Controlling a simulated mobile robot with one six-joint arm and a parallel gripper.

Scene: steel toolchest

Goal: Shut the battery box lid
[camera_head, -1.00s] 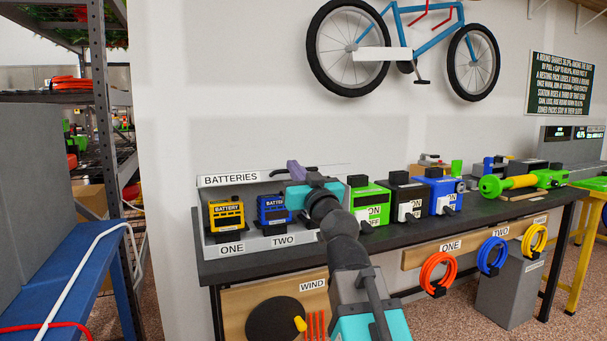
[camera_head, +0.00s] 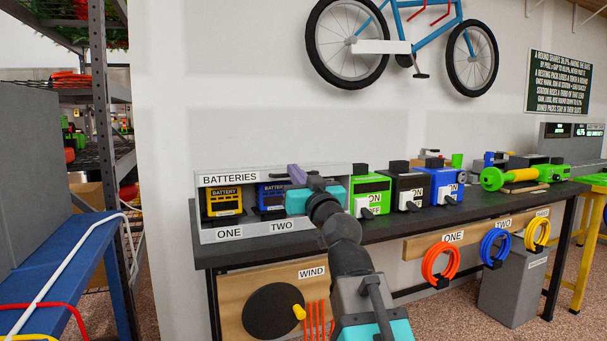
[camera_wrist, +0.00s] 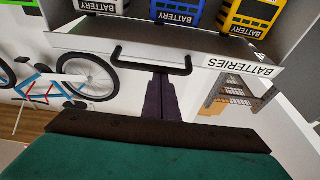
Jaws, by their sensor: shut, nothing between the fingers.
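The battery box is a grey box on the dark bench, its front wall (camera_head: 256,230) marked ONE and TWO. Its lid (camera_head: 228,179) has a strip reading BATTERIES and stands raised, with an open gap below the strip. A yellow battery (camera_head: 225,202) and a blue battery (camera_head: 271,195) show through the gap. In the wrist view the lid strip (camera_wrist: 100,44) appears upside down, with a black handle (camera_wrist: 188,66). My gripper (camera_head: 297,174) is shut and empty, its purple fingers (camera_wrist: 162,84) close to the handle; contact cannot be told. My arm hides the box's right part.
Green (camera_head: 370,190), black (camera_head: 407,190) and blue (camera_head: 445,187) units stand on the bench to the right of the box. Coiled cables (camera_head: 440,262) hang on the bench front. A blue shelf (camera_head: 65,260) stands at the left. A bicycle (camera_head: 400,47) hangs on the wall.

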